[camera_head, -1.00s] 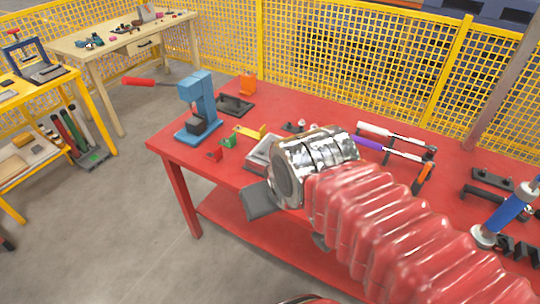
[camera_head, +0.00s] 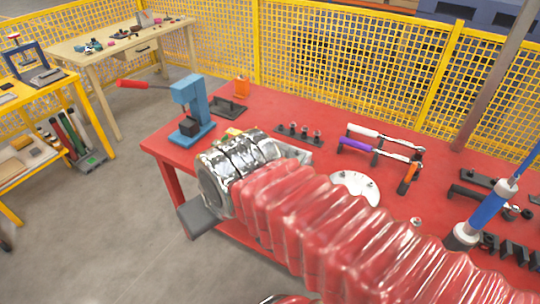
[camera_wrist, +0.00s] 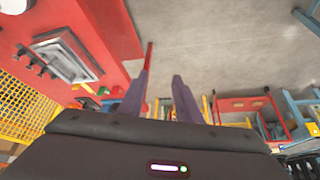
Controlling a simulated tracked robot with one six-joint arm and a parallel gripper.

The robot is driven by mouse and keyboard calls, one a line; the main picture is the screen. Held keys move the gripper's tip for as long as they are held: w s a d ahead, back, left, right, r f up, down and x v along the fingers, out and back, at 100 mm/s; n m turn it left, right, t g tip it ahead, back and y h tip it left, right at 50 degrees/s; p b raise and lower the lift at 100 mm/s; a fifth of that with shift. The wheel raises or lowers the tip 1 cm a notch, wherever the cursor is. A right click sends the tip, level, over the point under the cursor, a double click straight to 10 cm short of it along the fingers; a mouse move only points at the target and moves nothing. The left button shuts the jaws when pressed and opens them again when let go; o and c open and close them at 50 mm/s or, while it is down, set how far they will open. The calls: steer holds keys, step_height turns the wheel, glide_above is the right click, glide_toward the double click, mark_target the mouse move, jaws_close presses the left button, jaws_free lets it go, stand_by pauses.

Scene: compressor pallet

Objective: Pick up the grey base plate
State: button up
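The grey base plate (camera_wrist: 66,56) lies on the red table in the wrist view, a flat light-grey rectangle with a raised rim, left of my fingers. In the head view only a small grey part (camera_head: 297,156) shows behind my wrist; the rest is hidden. My gripper (camera_wrist: 162,76) has its two fingers apart with nothing between them. In the head view my gripper (camera_head: 200,214) hangs at the table's front left edge, partly hidden by my wrist. It is apart from the plate.
A blue press (camera_head: 192,108) with a red lever stands at the table's left end. A row of black pegs (camera_head: 298,131) is behind the plate. A white round piece (camera_head: 355,188) lies to the right, near the purple-handled tool (camera_head: 365,146). Yellow mesh fencing (camera_head: 340,60) stands behind.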

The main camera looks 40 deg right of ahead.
steer(key=shift+o, duration=0.6)
steer(key=shift+w+d, duration=0.3)
steer(key=shift+w, duration=0.05)
steer(key=w+d+n+t+h, duration=0.1)
steer(key=w+d+t+h, duration=0.1)
steer(key=w+d, duration=0.6)
steer(key=w+d+n+t+h, duration=0.15)
steer(key=w+d, duration=0.25)
steer(key=d, duration=0.7)
steer(key=w+d+t+h, duration=0.1)
steer(key=w+d+h, duration=0.1)
steer(key=w+d, duration=0.6)
steer(key=s+d+f+n+t+y, duration=0.15)
steer(key=d+f+n, duration=0.35)
steer(key=d, duration=0.5)
steer(key=s+d+f+n+t+y, duration=0.1)
steer(key=s+f+t+y, duration=0.1)
steer(key=s+f+y, duration=0.3)
step_height(320, 180, down, 4)
steer(key=shift+s+r+y, duration=0.1)
steer(key=shift+s+y, duration=0.3)
steer(key=shift+s, duration=0.6)
steer(key=shift+d, duration=0.1)
